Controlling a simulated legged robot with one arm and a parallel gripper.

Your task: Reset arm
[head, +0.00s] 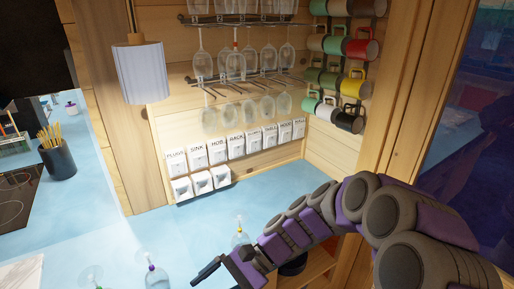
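My arm reaches in from the right edge of the head view, over the light blue counter (190,235). My gripper (206,271) is near the bottom middle, pointing left. A dark finger stands out from its end, but I cannot make out whether the fingers are apart. I see nothing held in it.
Labelled white switches (235,148) line the back wall, below hanging glasses (233,65) and colourful mugs (353,87). A pencil cup (57,160) and a hob (17,195) are at left. The middle counter is mostly clear.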

